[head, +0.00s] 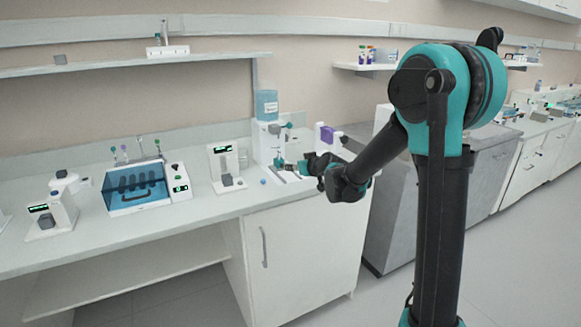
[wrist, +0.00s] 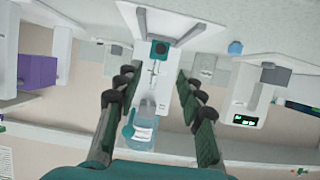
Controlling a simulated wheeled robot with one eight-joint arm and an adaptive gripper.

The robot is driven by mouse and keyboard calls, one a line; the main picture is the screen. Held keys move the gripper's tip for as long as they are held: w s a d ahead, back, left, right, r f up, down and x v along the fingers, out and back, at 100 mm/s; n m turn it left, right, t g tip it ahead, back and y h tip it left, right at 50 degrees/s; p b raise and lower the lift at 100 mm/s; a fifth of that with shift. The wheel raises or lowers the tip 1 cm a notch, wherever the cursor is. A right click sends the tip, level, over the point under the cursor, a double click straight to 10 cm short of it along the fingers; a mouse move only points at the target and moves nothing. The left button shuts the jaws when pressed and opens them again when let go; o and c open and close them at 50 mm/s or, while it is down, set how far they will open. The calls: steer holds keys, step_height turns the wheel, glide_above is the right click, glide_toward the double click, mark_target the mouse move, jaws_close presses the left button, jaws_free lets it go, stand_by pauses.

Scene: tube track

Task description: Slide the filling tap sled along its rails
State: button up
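The filling station is a white stand (head: 263,143) on the bench, with a blue bottle (head: 266,104) on top. In the wrist view, which is upside down, a small teal block with a dark round face (wrist: 159,48) sits on the white stand (wrist: 182,97); I take it for the tap sled. A thin metal part lies beside it. My gripper (wrist: 159,78) is open, its two fingers spread wide on either side of the stand, with nothing between the pads. In the head view, my gripper (head: 291,165) is in front of the stand and partly hides the sled and rails.
A purple-and-white device (head: 327,134) stands right of the station. A white instrument with a display (head: 226,165) stands left, with a small blue cap (head: 263,182) near the bench's front edge. A blue-windowed box (head: 137,188) is further left.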

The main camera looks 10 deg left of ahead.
steer(key=shift+v, duration=0.95)
steer(key=s+d+f+m+g+h, duration=0.2)
steer(key=s+d+f, duration=0.3)
steer(key=s+d, duration=0.4)
steer(key=s+d+f+m+g+h, duration=0.2)
steer(key=s+d+f, duration=0.3)
steer(key=s+d, duration=0.4)
steer(key=s+d+f+m+g+h, duration=0.2)
steer(key=s+d+f, duration=0.4)
steer(key=s, duration=1.2)
steer(key=d+g+h, duration=0.1)
steer(key=d, duration=0.2)
steer(key=shift+d+m+h, duration=0.3)
steer(key=shift+d+m, duration=0.1)
steer(key=shift+r, duration=0.1)
